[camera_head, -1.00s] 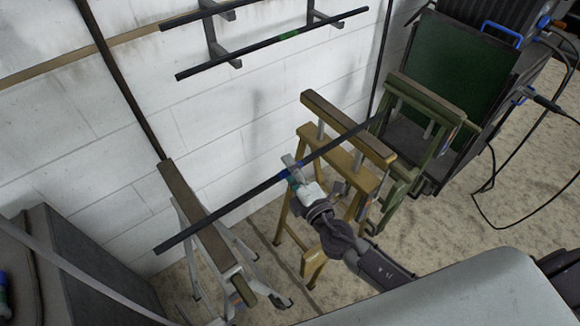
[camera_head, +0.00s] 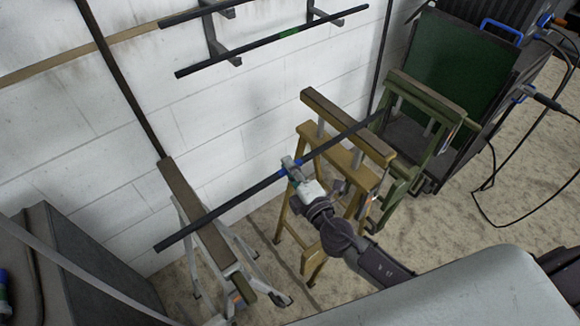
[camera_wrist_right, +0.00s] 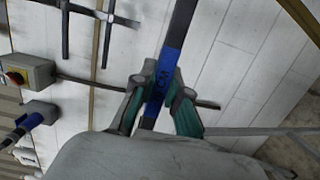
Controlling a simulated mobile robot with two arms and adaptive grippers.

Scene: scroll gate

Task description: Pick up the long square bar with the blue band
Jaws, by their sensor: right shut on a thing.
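The long square bar (camera_head: 228,204) is dark, with a blue band near its middle. In the head view it slants across a grey trestle at left and past the yellow trestle at right. My right gripper (camera_head: 291,168) is shut on the bar at the blue band. The right wrist view shows the blue band (camera_wrist_right: 168,66) between the fingers (camera_wrist_right: 158,92), with part of it hidden by them. Whether the bar touches the trestles or hangs just above them I cannot tell. My left gripper is not in view.
The grey trestle (camera_head: 181,185) stands at left, the yellow trestle (camera_head: 345,152) and a green trestle (camera_head: 425,95) at right. Another dark bar with a green band (camera_head: 250,50) rests on wall brackets behind. A green-panelled machine (camera_head: 462,65) with cables stands at the right.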

